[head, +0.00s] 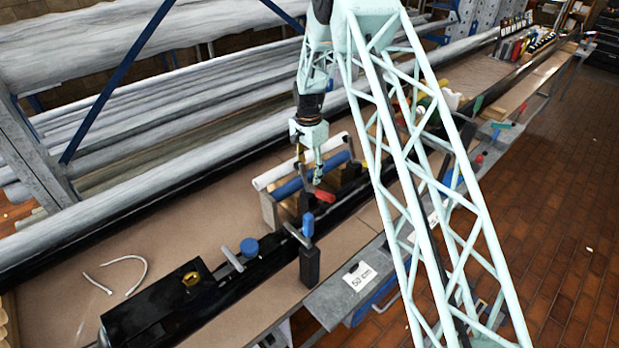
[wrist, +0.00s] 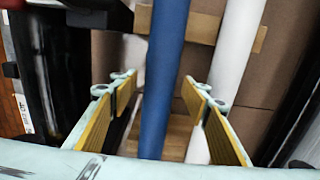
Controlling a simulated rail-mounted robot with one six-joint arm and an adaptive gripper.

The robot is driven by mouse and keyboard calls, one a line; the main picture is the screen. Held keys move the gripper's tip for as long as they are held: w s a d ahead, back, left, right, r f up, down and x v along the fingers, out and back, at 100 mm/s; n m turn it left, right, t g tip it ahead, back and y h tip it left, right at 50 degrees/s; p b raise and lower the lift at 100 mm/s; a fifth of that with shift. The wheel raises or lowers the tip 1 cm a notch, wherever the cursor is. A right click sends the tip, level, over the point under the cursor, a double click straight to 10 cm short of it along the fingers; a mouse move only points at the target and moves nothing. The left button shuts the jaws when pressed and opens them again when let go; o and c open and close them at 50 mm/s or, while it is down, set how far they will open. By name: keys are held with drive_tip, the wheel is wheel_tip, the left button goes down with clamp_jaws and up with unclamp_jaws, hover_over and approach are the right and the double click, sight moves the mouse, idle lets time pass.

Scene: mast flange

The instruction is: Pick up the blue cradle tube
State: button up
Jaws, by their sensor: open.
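The blue cradle tube (head: 292,187) lies beside a white tube (head: 268,176) on a wooden cradle (head: 270,211) on the bench. In the wrist view the blue tube (wrist: 166,60) runs up the picture between the two yellow-padded fingers of my gripper (wrist: 158,90), with gaps on both sides. The white tube (wrist: 232,62) passes behind the right finger. In the head view my gripper (head: 318,178) is over the blue tube, pointing down. It is open and holds nothing. How far the fingertips reach down beside the tube, I cannot tell.
A red-and-blue-handled clamp (head: 309,225) stands just in front of the cradle. A black bar (head: 260,275) runs along the bench front, with a blue knob (head: 249,247). Long grey tubes (head: 150,200) lie behind. The brown bench top (head: 185,225) at left is mostly clear.

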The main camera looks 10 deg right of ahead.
sight(310, 176)
drive_tip(key=shift+c, duration=0.9)
drive_tip(key=c, duration=1)
drive_tip(key=shift+o, duration=0.2)
drive_tip(key=shift+r, duration=0.1)
wheel_tip(310, 176, up, 18)
drive_tip(key=b, duration=0.1)
drive_tip(key=shift+s+b, duration=0.15)
drive_tip(key=shift+b, duration=0.15)
drive_tip(key=s+r+n+b, duration=0.1)
drive_tip(key=s+n+b, duration=1.1)
drive_tip(key=s, duration=0.5)
drive_tip(key=shift+s+b, duration=0.25)
drive_tip(key=shift+b, duration=0.05)
